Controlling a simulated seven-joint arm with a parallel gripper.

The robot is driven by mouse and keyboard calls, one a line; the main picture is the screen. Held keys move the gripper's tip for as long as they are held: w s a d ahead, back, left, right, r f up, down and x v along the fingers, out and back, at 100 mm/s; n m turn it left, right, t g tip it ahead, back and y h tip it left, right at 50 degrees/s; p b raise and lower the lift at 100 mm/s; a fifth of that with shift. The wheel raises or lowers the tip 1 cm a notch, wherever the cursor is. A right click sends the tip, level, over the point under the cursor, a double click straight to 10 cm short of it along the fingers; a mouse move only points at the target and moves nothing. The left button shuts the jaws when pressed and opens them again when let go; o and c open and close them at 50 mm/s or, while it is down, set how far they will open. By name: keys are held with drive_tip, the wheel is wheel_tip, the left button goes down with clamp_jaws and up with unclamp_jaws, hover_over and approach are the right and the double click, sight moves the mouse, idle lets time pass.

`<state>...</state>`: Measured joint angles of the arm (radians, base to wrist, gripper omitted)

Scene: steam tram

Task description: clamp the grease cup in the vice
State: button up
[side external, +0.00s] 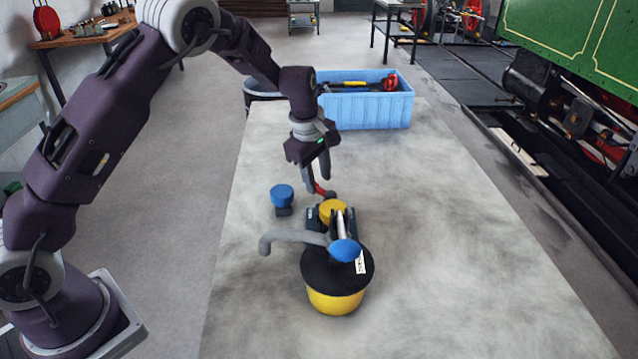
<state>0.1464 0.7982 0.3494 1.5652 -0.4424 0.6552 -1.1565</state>
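A dark vice (313,219) stands on the grey table, partly hidden behind a yellow pot. A round yellow-topped piece (333,208) shows at the vice, looking like a grease cup; I cannot tell whether the jaws touch it. A small blue-topped piece with a dark base (282,195) stands on the table left of the vice, and could also be a cup. My gripper (319,186) points down above and just behind the vice. A red-handled part (322,189) shows near the fingertips, partly hidden.
A blue crate (372,112) of tools is at the table's far end. The table's right side and front are clear.

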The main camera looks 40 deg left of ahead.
sight(322, 192)
drive_tip(key=shift+w+f, duration=0.2)
drive_tip(key=shift+f, duration=1)
clamp_jaws()
